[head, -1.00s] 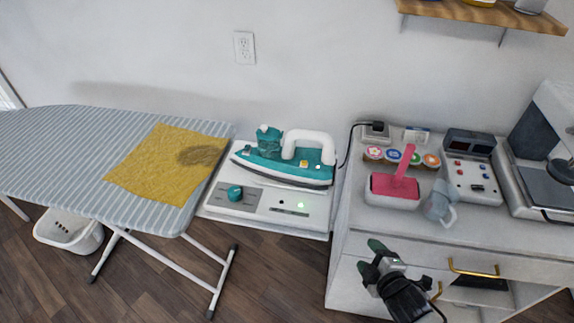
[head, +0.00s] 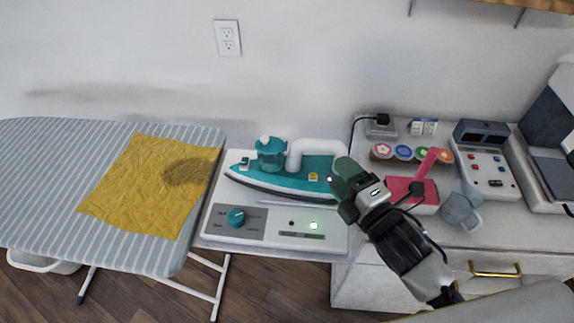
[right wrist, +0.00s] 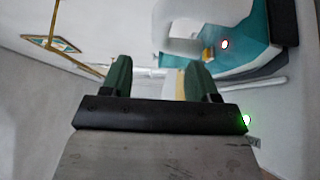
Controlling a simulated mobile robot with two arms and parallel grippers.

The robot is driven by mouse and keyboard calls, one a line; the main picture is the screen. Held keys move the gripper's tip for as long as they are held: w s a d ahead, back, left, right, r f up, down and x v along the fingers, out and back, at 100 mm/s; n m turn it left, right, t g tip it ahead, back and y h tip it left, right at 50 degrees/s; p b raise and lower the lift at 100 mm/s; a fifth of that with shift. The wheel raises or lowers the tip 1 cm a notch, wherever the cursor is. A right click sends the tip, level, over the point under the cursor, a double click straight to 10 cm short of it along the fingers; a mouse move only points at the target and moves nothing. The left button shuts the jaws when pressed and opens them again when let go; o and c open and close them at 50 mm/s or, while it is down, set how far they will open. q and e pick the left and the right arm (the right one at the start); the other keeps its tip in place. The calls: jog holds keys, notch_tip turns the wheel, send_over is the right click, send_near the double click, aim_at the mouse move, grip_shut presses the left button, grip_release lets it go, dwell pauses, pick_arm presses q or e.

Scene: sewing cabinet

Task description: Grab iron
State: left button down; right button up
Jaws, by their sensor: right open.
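The teal iron with a white handle (head: 282,178) rests on its white base station (head: 275,237), which has a teal knob and a lit green light. In the head view my right gripper (head: 343,172) is at the iron's right end and covers part of it. In the right wrist view the two green fingertips (right wrist: 158,75) are spread apart with nothing between them. The iron (right wrist: 238,40) shows there beyond the fingers, to the upper right, with part of its white handle. My left gripper is not in view.
A striped ironing board (head: 40,180) with a wrinkled yellow cloth (head: 135,195) stands at the left.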

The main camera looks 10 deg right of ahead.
aim_at(317, 150)
jog(key=x, duration=0.3)
jog(key=shift+w+a+p, duration=0.15)
jog(key=shift+w+p, duration=0.15)
jog(key=shift+w, duration=0.05)
jog(key=p+x, duration=0.1)
jog(key=x, duration=0.3)
jog(key=shift+w+a, duration=0.1)
jog(key=shift+w+a+f+p, duration=0.1)
jog(key=shift+w+a+p, duration=0.05)
jog(key=shift+w+p, duration=0.15)
jog(key=shift+f, duration=0.1)
jog(key=shift+c, duration=1.4)
grip_shut()
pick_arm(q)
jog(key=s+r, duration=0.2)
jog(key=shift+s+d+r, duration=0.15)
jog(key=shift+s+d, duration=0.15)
